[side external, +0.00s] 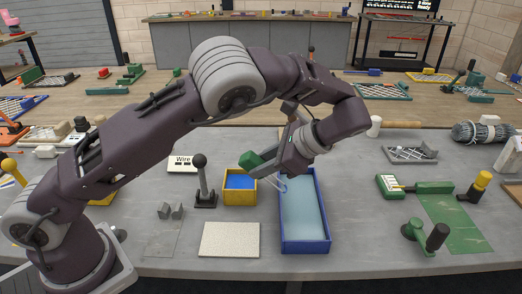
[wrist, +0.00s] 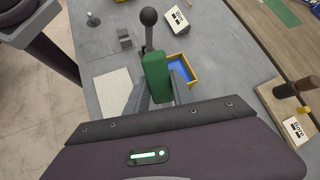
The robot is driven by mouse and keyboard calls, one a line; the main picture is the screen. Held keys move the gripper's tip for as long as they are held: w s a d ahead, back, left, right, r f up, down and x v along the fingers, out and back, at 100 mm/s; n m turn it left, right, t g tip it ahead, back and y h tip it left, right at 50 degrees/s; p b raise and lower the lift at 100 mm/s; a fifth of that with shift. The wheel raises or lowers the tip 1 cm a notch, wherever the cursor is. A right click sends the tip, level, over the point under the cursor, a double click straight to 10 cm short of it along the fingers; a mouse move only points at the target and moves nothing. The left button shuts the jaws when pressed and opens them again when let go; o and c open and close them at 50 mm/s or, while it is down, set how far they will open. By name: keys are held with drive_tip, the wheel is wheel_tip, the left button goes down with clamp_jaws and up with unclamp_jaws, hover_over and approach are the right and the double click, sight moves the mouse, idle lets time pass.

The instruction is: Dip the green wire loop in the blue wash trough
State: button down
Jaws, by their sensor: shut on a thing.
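A green block-like handle (side external: 250,160) is held in my gripper (side external: 264,163), which is shut on it. In the wrist view the green handle (wrist: 157,76) stands between the two grey fingers (wrist: 158,92). A thin pale curved wire (side external: 281,184) shows just below the gripper, by the trough's left wall; I take it as the tool's loop, but its join to the handle is hidden. The long blue trough (side external: 305,246) holds pale blue liquid. I cannot tell whether the wire touches the liquid.
A yellow box with blue inside (side external: 240,198) stands left of the trough. A black lever (side external: 203,180) and a pale square plate (side external: 230,240) are nearby. A green tool (side external: 424,236) lies right of the trough. The bench between them is clear.

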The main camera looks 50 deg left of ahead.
sight(280, 184)
drive_tip(key=shift+w+d+f, duration=0.6)
drive_tip(key=shift+w+f, duration=0.05)
drive_tip(key=shift+f, duration=0.3)
drive_tip(key=shift+w+d+f, duration=0.6)
drive_tip(key=shift+d+f, duration=0.05)
drive_tip(key=shift+f, duration=0.3)
drive_tip(key=shift+w+d+f, duration=0.6)
drive_tip(key=shift+w+f, duration=0.05)
drive_tip(key=shift+f, duration=0.3)
drive_tip(key=shift+r, duration=2.8)
wheel_tip(280, 184, up, 5)
